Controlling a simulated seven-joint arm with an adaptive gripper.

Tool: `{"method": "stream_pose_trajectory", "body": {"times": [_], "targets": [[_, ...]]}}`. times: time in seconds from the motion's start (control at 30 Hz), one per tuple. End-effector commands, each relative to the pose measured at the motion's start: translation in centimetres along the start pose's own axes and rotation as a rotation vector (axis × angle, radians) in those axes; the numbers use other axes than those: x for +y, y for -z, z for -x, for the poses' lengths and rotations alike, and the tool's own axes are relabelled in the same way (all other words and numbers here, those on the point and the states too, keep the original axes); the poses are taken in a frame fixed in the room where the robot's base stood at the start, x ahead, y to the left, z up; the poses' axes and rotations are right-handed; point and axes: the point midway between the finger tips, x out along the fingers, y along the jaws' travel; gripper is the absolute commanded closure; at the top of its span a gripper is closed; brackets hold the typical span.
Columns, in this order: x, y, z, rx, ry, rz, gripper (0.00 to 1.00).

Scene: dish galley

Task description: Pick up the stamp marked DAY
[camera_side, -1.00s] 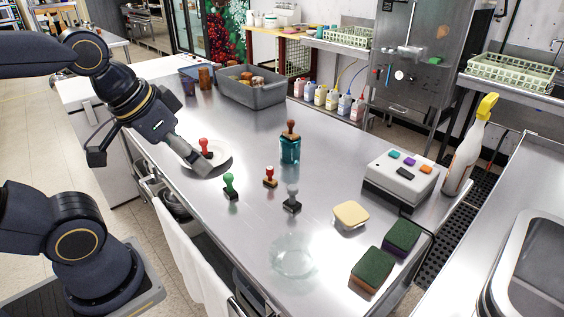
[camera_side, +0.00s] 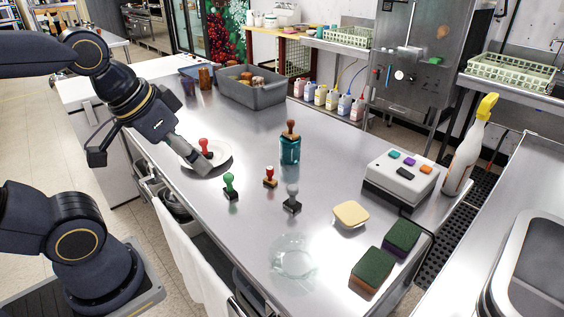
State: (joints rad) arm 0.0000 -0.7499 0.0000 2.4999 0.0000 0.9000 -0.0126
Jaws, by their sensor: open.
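Several stamps stand on the steel counter, and I cannot read a DAY mark on any. A red-handled stamp (camera_side: 203,146) stands on a white plate (camera_side: 224,158). A green stamp (camera_side: 230,186), a smaller red-knobbed stamp (camera_side: 270,177) and a grey stamp (camera_side: 292,199) stand upright to its right. A brown-handled stamp (camera_side: 291,129) sits on top of a teal glass (camera_side: 290,150).
A grey bin (camera_side: 251,91) with items stands at the back. At right are a grey box with coloured buttons (camera_side: 400,179), a spray bottle (camera_side: 468,155), a yellow sponge (camera_side: 350,214) and two green-topped sponges (camera_side: 372,268). A clear glass dish (camera_side: 294,256) lies in front.

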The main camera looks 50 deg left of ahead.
Motion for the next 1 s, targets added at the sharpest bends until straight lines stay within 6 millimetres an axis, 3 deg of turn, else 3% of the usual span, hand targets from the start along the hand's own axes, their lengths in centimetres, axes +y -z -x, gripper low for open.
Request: {"method": "stream_pose_trajectory", "body": {"times": [0.17, 0.33, 0.47, 0.57, 0.67, 0.8, 0.9, 1.0], "targets": [[0.3, 0.7, 0.1, 0.027, -0.017, 0.263, 0.23], [0.6, 4.1, 0.4, 0.052, -0.145, 0.943, 0.23], [0.3, 7.3, -0.9, -0.04, -0.243, 1.54, 0.23], [-0.3, 9.8, -3.1, -0.145, -0.268, 2.012, 0.23], [-1.3, 12.1, -6.5, -0.241, -0.229, 2.491, 0.23], [-3.0, 13.9, -12.6, -0.243, -0.079, 3.024, 0.23], [-3.6, 13.9, -15.8, -0.164, 0.015, 3.135, 0.23], [-3.5, 13.2, -17.8, -0.103, 0.098, 3.115, 0.23]]}}
